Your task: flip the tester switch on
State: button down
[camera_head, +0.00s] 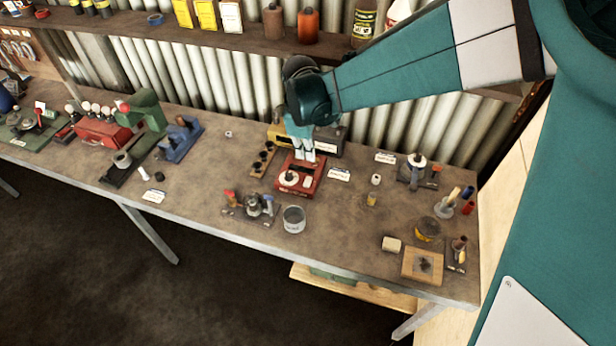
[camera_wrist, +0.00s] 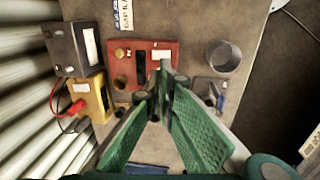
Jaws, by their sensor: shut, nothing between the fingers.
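A red box, apparently the tester, stands near the middle of the bench in the head view (camera_head: 319,172), with a pale round part on top. In the wrist view the red box (camera_wrist: 116,48) shows dark slots and a pale patch. I cannot make out the switch or its position. My gripper (camera_head: 303,157) is over the red box, pointing down. In the wrist view my gripper (camera_wrist: 166,78) has its fingers together and empty, with the tips over the box's near edge. The fingers hide part of that edge, and I cannot tell whether they touch it.
A yellow unit with red and black leads (camera_wrist: 93,97) and a dark grey box (camera_wrist: 68,48) stand beside the red box. A metal can (camera_head: 293,220) and a small fixture (camera_head: 254,206) are in front. A corrugated wall (camera_head: 215,75) and shelf rise behind.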

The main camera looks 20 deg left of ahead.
aim_at(309, 180)
jog(key=shift+w, duration=0.1)
jog(key=shift+f, duration=0.15)
dwell(0.4)
jog(key=shift+w+f+p, duration=0.15)
jog(key=shift+w+f, duration=0.15)
jog(key=shift+f, duration=1.95)
jog(key=shift+w+f+p, duration=0.15)
jog(key=shift+w+f, duration=0.2)
jog(key=shift+f, duration=1.9)
jog(key=shift+w+f+p, duration=0.15)
jog(key=shift+w+f, duration=0.15)
jog(key=shift+f, duration=1.95)
